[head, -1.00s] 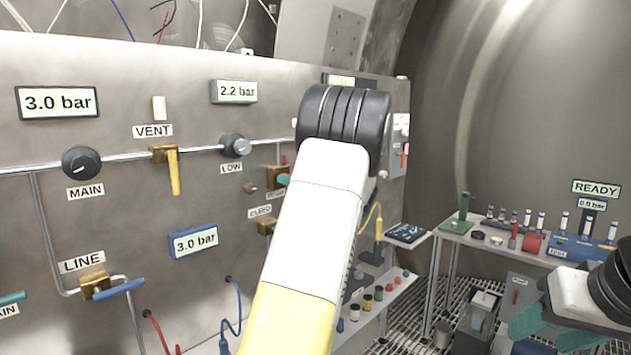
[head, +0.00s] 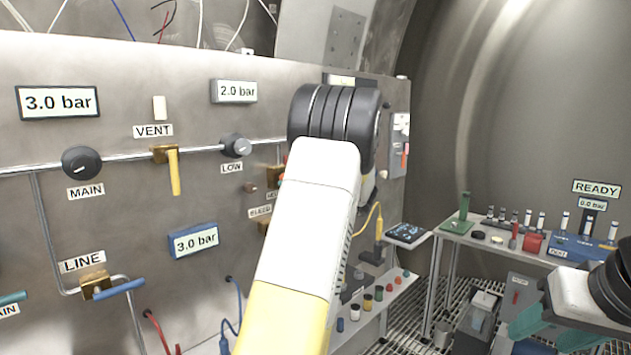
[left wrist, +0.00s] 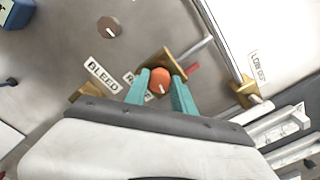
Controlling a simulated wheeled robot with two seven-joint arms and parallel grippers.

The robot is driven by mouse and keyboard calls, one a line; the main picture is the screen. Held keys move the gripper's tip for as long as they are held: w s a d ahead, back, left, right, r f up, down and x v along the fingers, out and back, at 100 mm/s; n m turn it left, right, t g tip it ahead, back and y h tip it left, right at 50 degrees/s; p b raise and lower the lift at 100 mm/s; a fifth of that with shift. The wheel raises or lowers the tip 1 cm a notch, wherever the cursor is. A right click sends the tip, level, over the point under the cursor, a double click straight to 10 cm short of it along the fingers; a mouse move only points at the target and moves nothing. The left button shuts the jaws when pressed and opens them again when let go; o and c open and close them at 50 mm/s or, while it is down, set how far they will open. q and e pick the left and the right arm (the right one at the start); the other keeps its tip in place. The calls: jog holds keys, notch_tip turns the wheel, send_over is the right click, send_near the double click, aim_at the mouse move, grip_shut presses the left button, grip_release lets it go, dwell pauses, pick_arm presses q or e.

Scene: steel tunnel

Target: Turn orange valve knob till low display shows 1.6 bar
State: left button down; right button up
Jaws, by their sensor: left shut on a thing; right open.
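The orange valve knob (left wrist: 159,80) shows in the left wrist view on a brass fitting, between the teal fingers of my left gripper (left wrist: 160,92). The left gripper is shut on it. A pointer mark shows on the knob's face. In the head view my left arm covers most of this spot. The low display (head: 234,91) reads 2.0 bar, above the black LOW knob (head: 236,146). My right gripper (head: 548,328) is open and empty at the lower right of the head view, away from the panel.
The MAIN knob (head: 81,162), yellow VENT handle (head: 174,172) and blue LINE handle (head: 119,289) stick out from the panel. Two other displays, one of them blue-framed (head: 193,241), read 3.0 bar. A BLEED label (left wrist: 102,74) sits beside the orange knob. Shelves with small items stand right.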

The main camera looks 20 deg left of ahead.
pick_arm(q)
jog(key=shift+n, duration=1.1)
jog(key=shift+f, duration=0.1)
jog(key=c, duration=1.1)
grip_release()
jog(key=shift+o, duration=0.2)
jog(key=v, duration=0.8)
